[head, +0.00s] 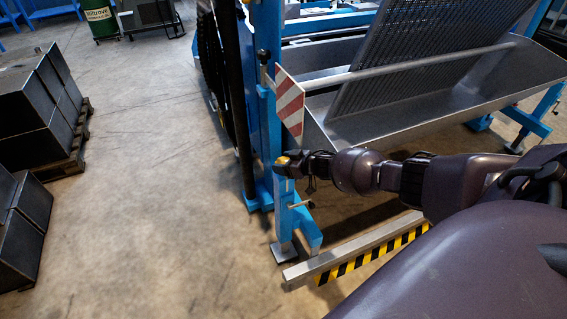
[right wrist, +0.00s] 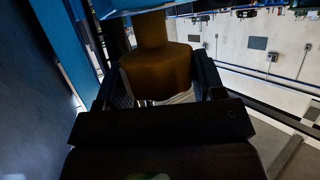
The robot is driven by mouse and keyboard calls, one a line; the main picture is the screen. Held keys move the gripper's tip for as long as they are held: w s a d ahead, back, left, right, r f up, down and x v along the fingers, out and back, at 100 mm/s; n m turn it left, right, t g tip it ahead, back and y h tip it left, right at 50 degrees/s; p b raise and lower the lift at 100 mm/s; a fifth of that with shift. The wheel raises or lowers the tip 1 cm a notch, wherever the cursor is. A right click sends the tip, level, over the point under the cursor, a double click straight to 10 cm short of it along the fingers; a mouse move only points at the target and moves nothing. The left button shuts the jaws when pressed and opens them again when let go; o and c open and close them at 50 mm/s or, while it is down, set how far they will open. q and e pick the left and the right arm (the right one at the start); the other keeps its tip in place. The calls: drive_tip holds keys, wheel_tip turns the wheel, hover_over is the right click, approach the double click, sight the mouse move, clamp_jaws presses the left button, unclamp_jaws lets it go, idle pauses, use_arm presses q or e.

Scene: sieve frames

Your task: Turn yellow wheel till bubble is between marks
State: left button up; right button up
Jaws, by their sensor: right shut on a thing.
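The yellow wheel (head: 282,160) is small at the blue frame's front leg in the head view. In the right wrist view the wheel (right wrist: 155,70) is a dark yellow-brown knob with a narrower stem above it. My right gripper (head: 287,166) reaches it from the right. In the right wrist view my right gripper (right wrist: 157,84) is shut on the wheel, with one finger at each side. I cannot make out the bubble or its marks in either view. My left gripper is not in view.
A red-and-white striped plate (head: 290,105) stands just above my right gripper. A metal trough (head: 400,115) with a perforated sheet (head: 420,45) lies behind my arm. A black-and-yellow striped bar (head: 350,262) runs low in front. Dark blocks (head: 35,115) are stacked at left; the floor between is clear.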

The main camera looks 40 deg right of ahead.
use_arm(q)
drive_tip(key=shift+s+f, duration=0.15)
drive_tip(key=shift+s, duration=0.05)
use_arm(e)
drive_tip(key=shift+f, duration=0.1)
drive_tip(key=o, duration=0.9)
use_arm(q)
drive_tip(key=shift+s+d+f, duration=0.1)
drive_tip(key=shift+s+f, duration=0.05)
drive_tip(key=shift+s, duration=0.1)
use_arm(e)
drive_tip(key=shift+s+d+r, duration=0.2)
drive_tip(key=shift+s+r, duration=0.2)
use_arm(q)
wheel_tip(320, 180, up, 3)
drive_tip(key=p, duration=0.3)
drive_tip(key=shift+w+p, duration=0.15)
drive_tip(key=shift+p, duration=0.25)
use_arm(e)
drive_tip(key=v, duration=0.9)
drive_tip(key=shift+s+d, duration=0.1)
drive_tip(key=shift+s, duration=0.35)
